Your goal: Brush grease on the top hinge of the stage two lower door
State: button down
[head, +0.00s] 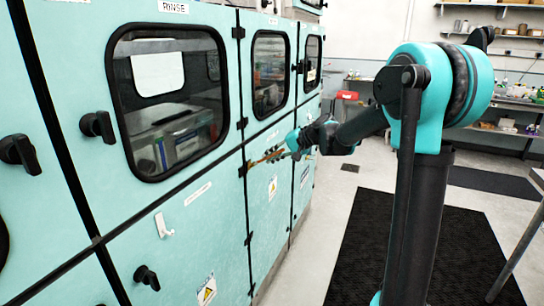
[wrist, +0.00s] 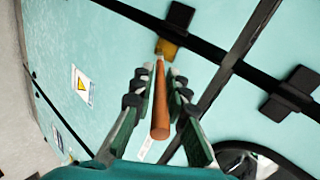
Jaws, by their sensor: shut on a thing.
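My gripper (wrist: 160,84) is shut on the brown wooden handle of a brush (wrist: 161,112). The brush's yellowish bristle end (wrist: 167,48) points away from the wrist camera, close beside a black hinge (wrist: 180,16) on the dark door seam. Whether the bristles touch it is unclear. In the head view, my gripper (head: 296,142) holds the brush (head: 268,156) against or just off the pale teal cabinet front, its tip beside the top hinge (head: 243,170) of the lower door (head: 262,205). This door has a yellow warning label and sits below the second windowed door (head: 270,73).
Another black hinge (wrist: 289,93) sits across the panel seam in the wrist view. The RINSE door (head: 168,95) and black knobs (head: 97,125) stand out on the near cabinet. A white hook (head: 163,225) projects below. Dark mats (head: 430,250) cover the floor at right.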

jog(key=shift+w+d+r, duration=0.3)
jog(key=shift+w+r, duration=0.35)
jog(key=shift+w, duration=0.1)
dwell(1.4)
jog(key=shift+s, duration=0.1)
jog(key=s, duration=0.1)
jog(key=s+a, duration=0.1)
jog(key=s, duration=0.1)
jog(key=s+a, duration=0.1)
jog(key=s, duration=0.1)
dwell(0.6)
jog(key=shift+s+d, duration=0.3)
jog(key=shift+d, duration=0.65)
jog(key=shift+s+d, duration=0.35)
jog(key=shift+d, duration=0.55)
jog(key=shift+s+d, duration=0.3)
jog(key=shift+d, duration=0.65)
